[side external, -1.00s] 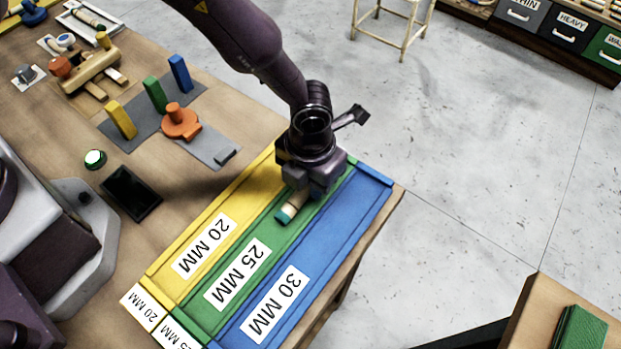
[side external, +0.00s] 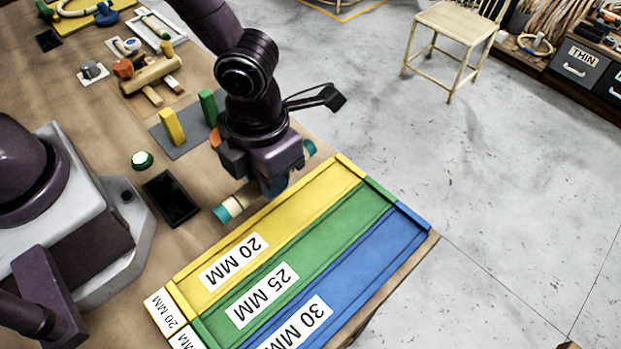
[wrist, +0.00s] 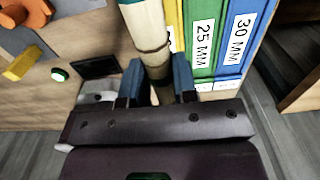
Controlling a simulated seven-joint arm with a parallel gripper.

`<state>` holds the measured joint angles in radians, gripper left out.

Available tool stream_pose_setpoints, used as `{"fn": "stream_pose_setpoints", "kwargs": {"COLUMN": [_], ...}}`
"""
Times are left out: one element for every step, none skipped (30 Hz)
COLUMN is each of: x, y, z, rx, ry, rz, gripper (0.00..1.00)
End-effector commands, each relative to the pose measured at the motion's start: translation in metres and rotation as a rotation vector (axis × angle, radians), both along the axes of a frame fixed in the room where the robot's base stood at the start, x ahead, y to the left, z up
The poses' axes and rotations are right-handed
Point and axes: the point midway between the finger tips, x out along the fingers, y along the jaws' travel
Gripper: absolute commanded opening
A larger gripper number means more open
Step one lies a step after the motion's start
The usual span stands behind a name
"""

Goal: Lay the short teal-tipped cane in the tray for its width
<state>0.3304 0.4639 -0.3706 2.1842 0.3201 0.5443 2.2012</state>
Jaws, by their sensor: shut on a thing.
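My gripper (side external: 274,190) is shut on the short teal-tipped cane (side external: 240,197), a pale stick with teal at both ends. In the side view it holds the cane by the left long edge of the yellow 20 MM tray (side external: 318,203); the exact height is hard to tell. In the wrist view the cane (wrist: 152,62) runs between the blue fingers (wrist: 158,85), with a teal end at the top. The green 25 MM tray (side external: 330,230) and blue 30 MM tray (side external: 385,250) lie to the right. All three look empty where visible.
A black tablet (side external: 171,198) and a round green button (side external: 142,160) lie left of the trays. A yellow block (side external: 172,127) and a green block (side external: 208,107) stand on a grey mat behind my gripper. A wooden cane jig (side external: 150,76) stands farther back.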

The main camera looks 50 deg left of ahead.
Motion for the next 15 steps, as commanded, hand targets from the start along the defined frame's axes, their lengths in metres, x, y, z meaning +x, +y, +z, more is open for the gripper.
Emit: {"fn": "stream_pose_setpoints", "kwargs": {"x": [-0.005, -0.008, -0.011, -0.013, -0.016, -0.02, -0.022, -0.022, -0.019, -0.015, -0.011, -0.003, 0.004, 0.011, 0.021], "y": [0.005, 0.007, 0.009, 0.01, 0.011, 0.012, 0.011, 0.009, 0.003, -0.001, -0.007, -0.016, -0.023, -0.029, -0.037], "z": [0.004, 0.005, 0.007, 0.008, 0.007, 0.004, 0.001, -0.003, -0.007, -0.011, -0.015, -0.021, -0.025, -0.03, -0.036], "rx": [-0.001, -0.001, -0.001, -0.001, 0.001, 0.002, 0.002, 0.002, 0.002, 0.002, 0.002, 0.002, 0.002, 0.003, 0.003], "ry": [-0.002, -0.001, -0.001, 0.002, 0.006, 0.01, 0.013, 0.015, 0.018, 0.02, 0.022, 0.025, 0.027, 0.03, 0.032], "rz": [0.002, 0.002, 0.002, 0.001, -0.002, -0.006, -0.008, -0.011, -0.015, -0.015, -0.016, -0.018, -0.019, -0.02, -0.019], "gripper": [0.0, 0.0, 0.0, 0.0, 0.0, 0.0, 0.0, 0.0, 0.0, 0.0, 0.0, 0.0, 0.0, 0.0, 0.0]}}
